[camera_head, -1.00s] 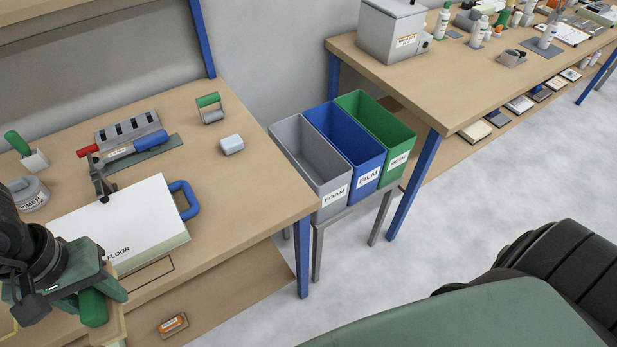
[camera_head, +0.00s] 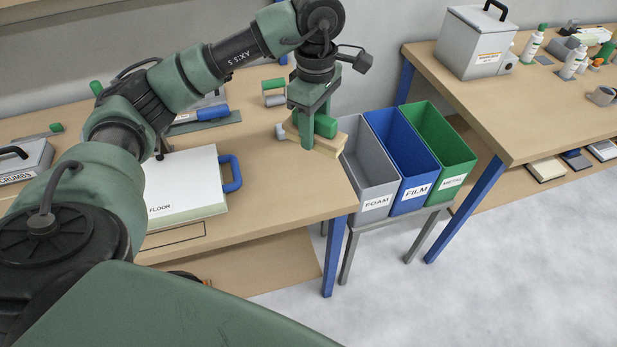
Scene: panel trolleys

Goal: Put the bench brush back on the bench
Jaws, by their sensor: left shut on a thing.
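The bench brush (camera_head: 331,143), a pale wooden block with a green grip, is in my left gripper (camera_head: 311,128). My left gripper is shut on it. It is at the right end of the near bench (camera_head: 262,212), close to the edge beside the grey bin. I cannot tell whether the brush touches the bench top or hangs just above it. The gripper hides part of the brush. My right gripper is not in view.
A white case marked FLOOR (camera_head: 182,188) with a blue handle lies left of the brush. A small grey block (camera_head: 281,130) is close beside the brush. The FOAM (camera_head: 376,203), FILM (camera_head: 416,190) and METAL (camera_head: 453,182) bins stand right of the bench.

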